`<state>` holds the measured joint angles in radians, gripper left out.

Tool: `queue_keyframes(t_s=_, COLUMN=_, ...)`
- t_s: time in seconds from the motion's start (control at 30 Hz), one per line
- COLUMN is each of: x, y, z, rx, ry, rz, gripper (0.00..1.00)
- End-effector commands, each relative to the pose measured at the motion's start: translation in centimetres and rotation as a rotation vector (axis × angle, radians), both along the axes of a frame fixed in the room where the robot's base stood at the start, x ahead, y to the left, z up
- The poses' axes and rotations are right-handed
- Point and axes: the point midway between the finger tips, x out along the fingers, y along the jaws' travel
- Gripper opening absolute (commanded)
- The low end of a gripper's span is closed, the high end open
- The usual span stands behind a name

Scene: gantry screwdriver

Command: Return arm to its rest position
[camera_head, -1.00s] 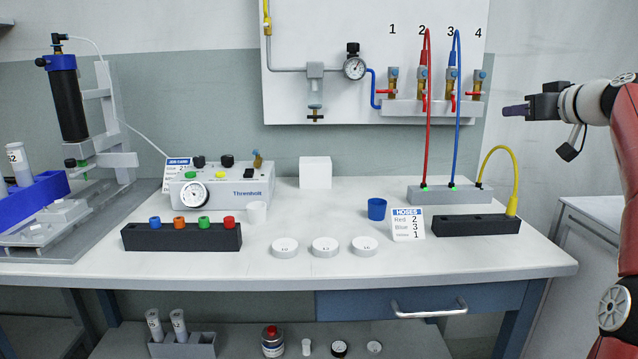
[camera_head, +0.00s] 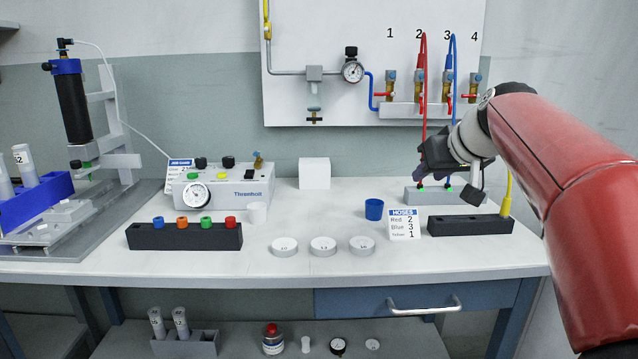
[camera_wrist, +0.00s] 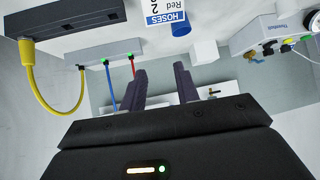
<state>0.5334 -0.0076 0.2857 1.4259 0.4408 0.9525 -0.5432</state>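My gripper (camera_head: 432,160) is in front of the hose area at the right of the bench, held above the tabletop. In the wrist view its two dark fingers (camera_wrist: 160,85) stand apart with nothing between them, so it is open and empty. The red arm reaches in from the right edge. Behind the gripper, the grey hose block (camera_head: 415,195) is partly hidden. The red hose (camera_head: 424,70) runs up to port 2 and the blue hose (camera_head: 451,70) to port 3. The yellow hose (camera_wrist: 50,90) links the grey block and the black block (camera_head: 470,225).
A blue cup (camera_head: 374,209) and a hose card (camera_head: 404,224) stand left of the black block. Three white dishes (camera_head: 323,247) lie along the front. A pressure controller (camera_head: 222,187), a white cube (camera_head: 314,173) and a rack of coloured caps (camera_head: 185,236) stand further left.

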Motion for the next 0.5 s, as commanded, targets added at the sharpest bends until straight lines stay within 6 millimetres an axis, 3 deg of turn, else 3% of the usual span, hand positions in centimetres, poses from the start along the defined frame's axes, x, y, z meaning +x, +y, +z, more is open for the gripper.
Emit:
queue_keyframes(t_s=0.03, x=-2.8, y=2.2, z=-1.3, rx=-0.018, ry=0.045, rz=-0.009, gripper=0.31)
queue_keyframes(t_s=0.2, x=-12.0, y=5.3, z=-7.2, rx=-0.050, ry=0.182, rz=-0.081, gripper=0.31)
queue_keyframes(t_s=0.4, x=-22.5, y=6.1, z=-15.1, rx=-0.066, ry=0.299, rz=-0.153, gripper=0.31)
queue_keyframes(t_s=0.5, x=-26.2, y=5.9, z=-18.4, rx=-0.066, ry=0.337, rz=-0.172, gripper=0.31)
